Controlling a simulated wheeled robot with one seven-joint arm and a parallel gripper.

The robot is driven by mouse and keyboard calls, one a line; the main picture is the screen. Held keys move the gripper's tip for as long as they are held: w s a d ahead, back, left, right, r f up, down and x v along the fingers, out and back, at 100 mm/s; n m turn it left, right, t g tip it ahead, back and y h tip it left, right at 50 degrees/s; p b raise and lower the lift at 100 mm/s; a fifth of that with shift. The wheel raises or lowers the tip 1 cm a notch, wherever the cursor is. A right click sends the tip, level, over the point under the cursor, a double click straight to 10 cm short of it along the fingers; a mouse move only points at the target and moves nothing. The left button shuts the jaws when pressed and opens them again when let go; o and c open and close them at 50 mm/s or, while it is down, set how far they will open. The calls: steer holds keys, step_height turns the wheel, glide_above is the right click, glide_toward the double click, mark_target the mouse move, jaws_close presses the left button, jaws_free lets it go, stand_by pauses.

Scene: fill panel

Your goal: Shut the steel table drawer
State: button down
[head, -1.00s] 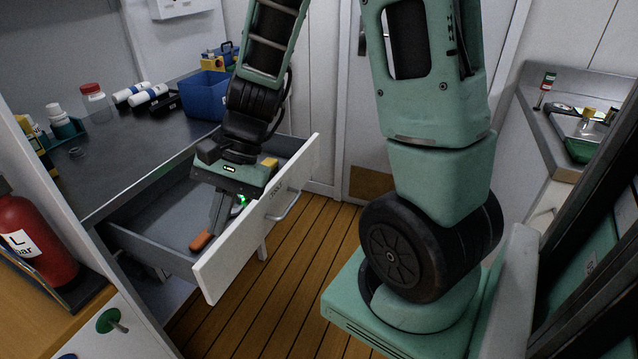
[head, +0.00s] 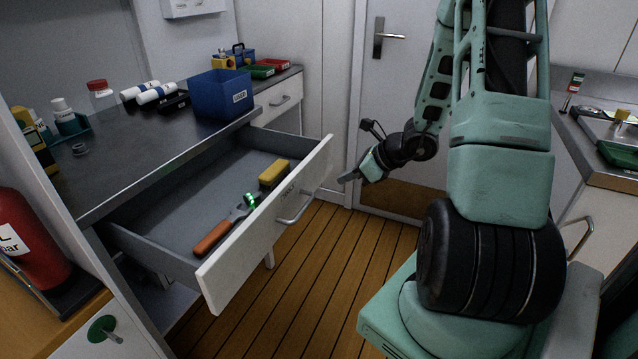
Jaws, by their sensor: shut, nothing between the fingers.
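The drawer (head: 243,256) of the steel table (head: 150,152) stands far out, its white front facing the floor space and its bar handle (head: 297,207) in plain view. Inside lie a tool with an orange handle (head: 213,238), a small green-lit item (head: 250,200) and a yellow block (head: 273,172). My gripper (head: 344,180) is shut and empty, in the air to the right of the drawer front's far end. It looks apart from the drawer, though the depth gap is hard to judge.
A blue bin (head: 220,95), bottles and white-labelled cylinders stand on the tabletop. A red cylinder (head: 30,240) is at the left. A closed door (head: 385,100) is behind my arm. The wooden floor (head: 300,270) before the drawer is clear.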

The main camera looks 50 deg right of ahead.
mark_target(307, 186)
steer(key=w+a+f, duration=0.1)
steer(key=w, duration=0.1)
steer(key=w+f, duration=0.1)
steer(key=w, duration=0.1)
steer(key=w+a+f, duration=0.1)
steer(key=w, duration=0.2)
steer(key=shift+a+f, duration=0.35)
steer(key=shift+f, duration=0.05)
steer(key=shift+w+a, duration=0.15)
steer(key=shift+w, duration=0.25)
steer(key=shift+w, duration=0.1)
